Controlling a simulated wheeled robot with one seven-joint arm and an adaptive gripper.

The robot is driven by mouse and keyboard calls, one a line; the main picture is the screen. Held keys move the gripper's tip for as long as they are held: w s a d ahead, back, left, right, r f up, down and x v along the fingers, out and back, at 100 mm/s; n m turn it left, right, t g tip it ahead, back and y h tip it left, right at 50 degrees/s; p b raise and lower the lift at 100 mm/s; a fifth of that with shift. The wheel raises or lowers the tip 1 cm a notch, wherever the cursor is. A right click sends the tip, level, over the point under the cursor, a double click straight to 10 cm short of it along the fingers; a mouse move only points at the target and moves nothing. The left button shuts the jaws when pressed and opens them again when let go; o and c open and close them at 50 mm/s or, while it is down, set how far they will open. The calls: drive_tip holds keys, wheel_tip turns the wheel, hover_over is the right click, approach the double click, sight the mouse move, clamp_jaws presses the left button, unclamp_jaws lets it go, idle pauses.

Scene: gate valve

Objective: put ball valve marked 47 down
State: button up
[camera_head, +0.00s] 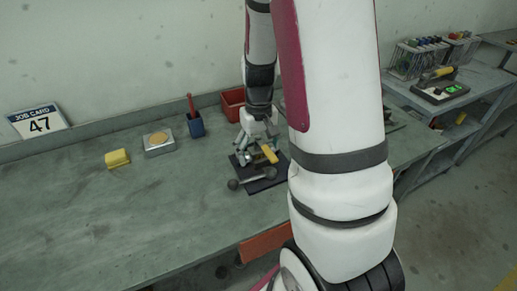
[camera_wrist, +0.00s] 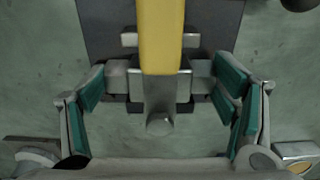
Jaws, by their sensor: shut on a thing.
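The ball valve has a yellow lever handle (camera_wrist: 161,35) and a grey metal body (camera_wrist: 153,92). In the head view its yellow handle (camera_head: 269,153) shows at my gripper (camera_head: 256,143), over the dark mat (camera_head: 280,171) on the bench. The mat (camera_wrist: 102,25) lies behind the valve there. No number shows on the valve, and I cannot tell whether it touches the mat.
A grey bar with dark round ends (camera_head: 252,179) lies at the mat's front. A job card reading 47 (camera_head: 38,122) leans at the back left. The front left is clear.

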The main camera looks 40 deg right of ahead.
drive_tip(key=o, duration=1.9)
wheel_tip(320, 180, up, 12)
drive_tip(key=shift+r+p, duration=0.1)
drive_tip(key=shift+p, duration=0.35)
drive_tip(key=s+a+r+n+t, duration=0.1)
drive_tip(key=s+a+r, duration=0.2)
drive_tip(key=s+a, duration=0.2)
drive_tip(key=s+a+r+n+t, duration=0.1)
drive_tip(key=s+a+r, duration=0.2)
drive_tip(key=s+a, duration=0.2)
drive_tip(key=s+a+r+n+t, duration=0.1)
drive_tip(key=s+a+r+t, duration=0.1)
drive_tip(key=s+a+r, duration=0.2)
drive_tip(key=shift+s+a, duration=0.3)
drive_tip(key=shift+a, duration=0.35)
drive_tip(key=shift+s+a, duration=0.25)
drive_tip(key=shift+a, duration=0.35)
drive_tip(key=shift+s+a, duration=0.3)
drive_tip(key=shift+a, duration=0.35)
